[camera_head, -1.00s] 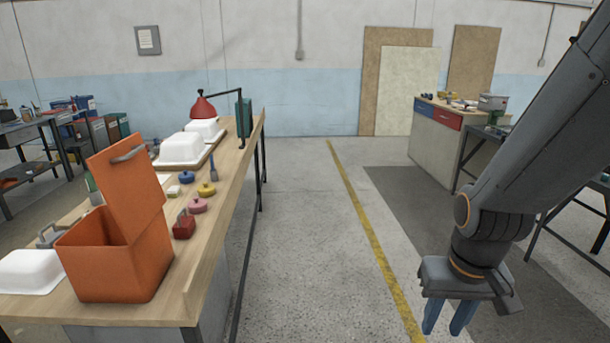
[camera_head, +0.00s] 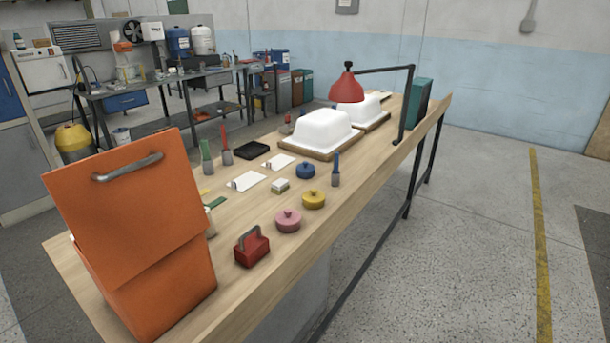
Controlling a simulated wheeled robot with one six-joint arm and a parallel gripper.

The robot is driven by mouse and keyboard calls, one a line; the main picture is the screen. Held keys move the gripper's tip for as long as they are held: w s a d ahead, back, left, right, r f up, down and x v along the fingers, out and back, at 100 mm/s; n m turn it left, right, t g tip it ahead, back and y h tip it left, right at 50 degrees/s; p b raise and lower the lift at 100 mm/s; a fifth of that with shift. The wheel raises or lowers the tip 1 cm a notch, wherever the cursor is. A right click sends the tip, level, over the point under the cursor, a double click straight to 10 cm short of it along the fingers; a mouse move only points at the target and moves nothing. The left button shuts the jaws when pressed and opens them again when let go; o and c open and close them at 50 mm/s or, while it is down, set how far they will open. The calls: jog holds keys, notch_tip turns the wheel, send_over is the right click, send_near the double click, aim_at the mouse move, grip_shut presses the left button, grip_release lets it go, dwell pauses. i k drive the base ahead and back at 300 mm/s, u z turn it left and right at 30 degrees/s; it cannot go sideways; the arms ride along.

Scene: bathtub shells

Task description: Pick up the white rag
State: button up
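I cannot pick out the white rag for certain. Two thin flat white pieces lie on the wooden bench, a nearer one (camera_head: 249,182) and a farther one (camera_head: 279,162); each bears a small mark or item, and I cannot tell whether either is cloth. A small white-topped block (camera_head: 280,186) with a greenish lower part sits to their right. The inside of the orange box (camera_head: 165,275) is hidden behind its raised lid (camera_head: 125,205). My gripper is out of view.
White tub shells (camera_head: 323,128) stand on boards under a red lamp (camera_head: 347,88). A red block with a handle (camera_head: 252,248), pink (camera_head: 288,221), yellow (camera_head: 314,199) and blue (camera_head: 306,170) lidded pots line the bench's right side. Clear floor (camera_head: 440,270) lies right of the bench.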

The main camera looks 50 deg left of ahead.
aim_at(280, 186)
jog(key=u, duration=0.2)
jog(key=i, duration=1.6)
jog(key=u, duration=1.15)
jog(key=i, duration=0.85)
jog(key=u, duration=1.6)
jog(key=i, duration=0.65)
jog(key=u, duration=0.45)
